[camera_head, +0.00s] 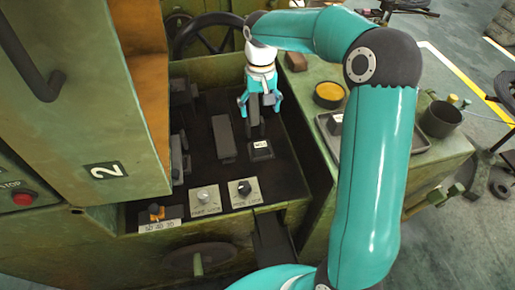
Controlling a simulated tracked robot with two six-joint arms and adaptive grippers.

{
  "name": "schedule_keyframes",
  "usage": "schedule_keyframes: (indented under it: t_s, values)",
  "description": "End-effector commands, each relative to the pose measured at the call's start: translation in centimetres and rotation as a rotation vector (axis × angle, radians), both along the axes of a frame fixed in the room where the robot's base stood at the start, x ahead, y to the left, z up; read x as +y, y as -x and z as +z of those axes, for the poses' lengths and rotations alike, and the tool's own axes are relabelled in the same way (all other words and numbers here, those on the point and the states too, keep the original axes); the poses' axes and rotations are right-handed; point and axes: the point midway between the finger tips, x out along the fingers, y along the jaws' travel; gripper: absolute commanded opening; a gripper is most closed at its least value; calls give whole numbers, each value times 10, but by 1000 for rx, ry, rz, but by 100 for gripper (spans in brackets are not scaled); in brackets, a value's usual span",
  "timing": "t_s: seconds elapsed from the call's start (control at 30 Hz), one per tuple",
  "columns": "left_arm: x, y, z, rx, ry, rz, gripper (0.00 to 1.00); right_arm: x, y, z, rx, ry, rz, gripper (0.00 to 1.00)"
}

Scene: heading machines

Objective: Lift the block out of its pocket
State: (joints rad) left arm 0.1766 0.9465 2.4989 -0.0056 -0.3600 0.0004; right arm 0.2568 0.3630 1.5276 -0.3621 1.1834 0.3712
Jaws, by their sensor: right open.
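My right gripper (260,106) hangs pointing down over the dark recessed bed of the green machine, its teal fingers apart. A dark upright piece (253,116) shows between and below the fingers; I cannot tell whether they touch it. A small dark block with a white label (261,150) sits just below and in front of the gripper in the picture. I cannot tell which of these is the block in its pocket, and the pocket edges are not clear. My left gripper is not in view.
A long dark bar (223,139) stands left of the gripper. Knob panels (206,200) line the bed's front edge. A green cabinet (90,90) walls off the left. A tray (418,143), a yellow-filled bowl (328,95) and a dark cup (440,119) are on the right.

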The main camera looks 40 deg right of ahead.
Motion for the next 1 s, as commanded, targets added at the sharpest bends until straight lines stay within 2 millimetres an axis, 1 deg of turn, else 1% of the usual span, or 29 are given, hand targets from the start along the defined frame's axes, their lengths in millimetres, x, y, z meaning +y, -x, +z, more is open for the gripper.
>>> schedule_keyframes:
  t_s: [0.07, 0.17, 0.4, 0.5, 0.6, 0.77, 0.87, 1.0]
  values:
    - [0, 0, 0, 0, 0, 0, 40, -4, 2, -6, 4, 6, 3, 81]
    - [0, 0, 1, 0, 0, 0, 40, -4, 3, -23, 6, 5, 3, 81]
    - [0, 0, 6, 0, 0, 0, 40, -4, 4, -75, 6, 3, 0, 81]
    - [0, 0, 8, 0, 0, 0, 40, -4, 4, -92, 5, 3, -2, 81]
    - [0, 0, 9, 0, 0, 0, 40, -5, 3, -104, 3, 4, -3, 81]
    - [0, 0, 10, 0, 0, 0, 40, -5, 3, -112, 1, 4, -3, 81]
    - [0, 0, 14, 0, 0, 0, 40, -5, 4, -120, 4, 3, -3, 81]
    - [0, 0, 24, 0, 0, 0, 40, -6, 6, -139, 7, 2, -4, 81]
